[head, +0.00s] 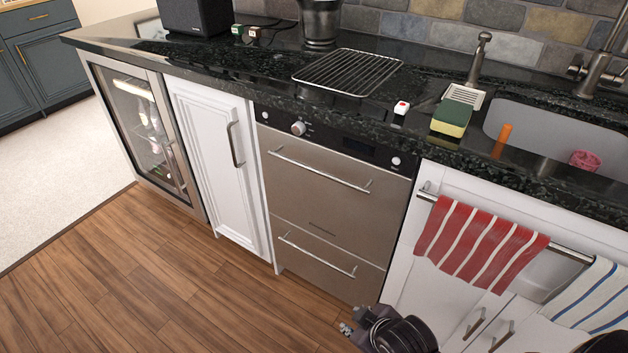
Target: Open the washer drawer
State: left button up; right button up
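The washer is a brushed-steel unit built in under the counter. Its upper drawer front (322,190) has a long horizontal bar handle (318,170). Its lower drawer front (325,262) has a similar handle (316,254). Both fronts look shut, flush with the cabinet. A black control panel (335,143) with a knob (298,128) runs above them. My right gripper (347,328) shows at the bottom edge, in front of and below the lower drawer's right side, apart from both handles. Its fingers are small and partly hidden, so their opening is unclear. My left gripper is not in view.
A white cabinet (220,165) and a glass-door cooler (145,130) stand left of the washer. At right, a red striped towel (480,245) hangs on a rail before the sink cabinet. The wooden floor (170,290) at front left is clear.

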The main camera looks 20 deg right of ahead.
jog(key=w+d+r+n+t, duration=0.1)
jog(key=w+r+n+t, duration=0.35)
jog(key=w, duration=0.55)
jog(key=n+t+y, duration=0.6)
jog(key=n+t, duration=0.2)
jog(key=n, duration=1)
send_near(314, 170)
jog(key=w, duration=0.3)
jog(key=x, duration=0.5)
jog(key=b+x, duration=0.1)
jog(key=x, duration=0.1)
jog(key=shift+w+a, duration=0.15)
jog(key=shift+a, duration=0.25)
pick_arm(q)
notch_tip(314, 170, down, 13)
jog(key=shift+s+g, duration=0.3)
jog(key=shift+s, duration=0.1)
pick_arm(e)
grip_shut()
